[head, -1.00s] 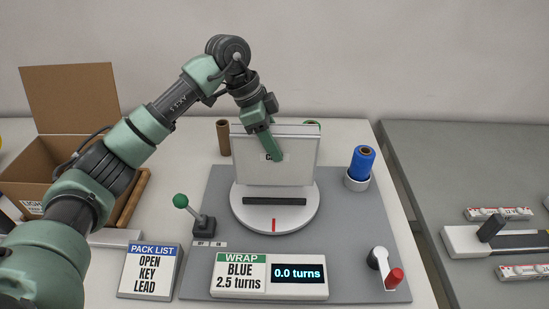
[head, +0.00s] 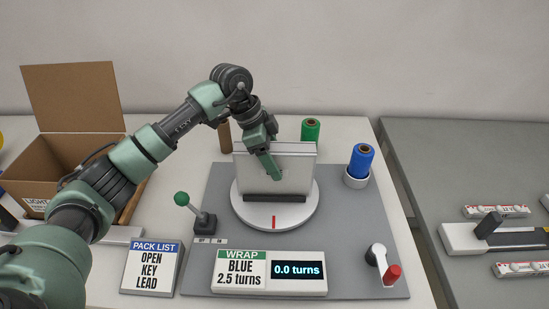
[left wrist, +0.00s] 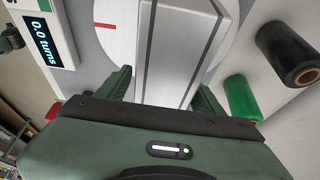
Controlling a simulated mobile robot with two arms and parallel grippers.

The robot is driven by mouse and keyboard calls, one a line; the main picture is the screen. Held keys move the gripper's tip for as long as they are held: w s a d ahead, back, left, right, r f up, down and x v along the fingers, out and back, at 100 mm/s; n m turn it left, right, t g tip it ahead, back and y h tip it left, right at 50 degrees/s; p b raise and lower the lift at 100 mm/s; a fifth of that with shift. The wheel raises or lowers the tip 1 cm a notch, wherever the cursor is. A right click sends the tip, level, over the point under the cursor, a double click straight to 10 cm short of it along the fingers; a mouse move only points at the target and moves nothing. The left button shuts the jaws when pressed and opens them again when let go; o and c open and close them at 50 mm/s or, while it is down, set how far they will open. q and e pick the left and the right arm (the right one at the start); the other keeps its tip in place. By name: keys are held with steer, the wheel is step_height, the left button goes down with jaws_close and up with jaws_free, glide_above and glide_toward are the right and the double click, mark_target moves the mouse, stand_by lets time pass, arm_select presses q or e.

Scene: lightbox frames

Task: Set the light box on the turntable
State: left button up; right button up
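The light box (head: 297,162) is a thin pale grey panel standing upright over the white round turntable (head: 243,212). Its lower edge is right by the dark strip (head: 275,198) on the turntable. Whether it touches the turntable surface is hard to tell. My left gripper (head: 272,172) reaches down over the box from behind and above, with one finger across its front face. In the left wrist view the box (left wrist: 180,45) lies between the two fingers (left wrist: 165,92), and they look closed on it. My right gripper is not in view.
A blue film roll (head: 361,162) and a green roll (head: 310,130) stand beside and behind the turntable. A green-knobbed lever (head: 182,199), the wrap display (head: 297,270) and a red-handled crank (head: 392,274) are nearer. An open carton (head: 60,165) is at left.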

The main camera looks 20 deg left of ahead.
arm_select(q)
steer(key=b+v, duration=0.2)
steer(key=v, duration=1)
steer(key=shift+a, duration=0.1)
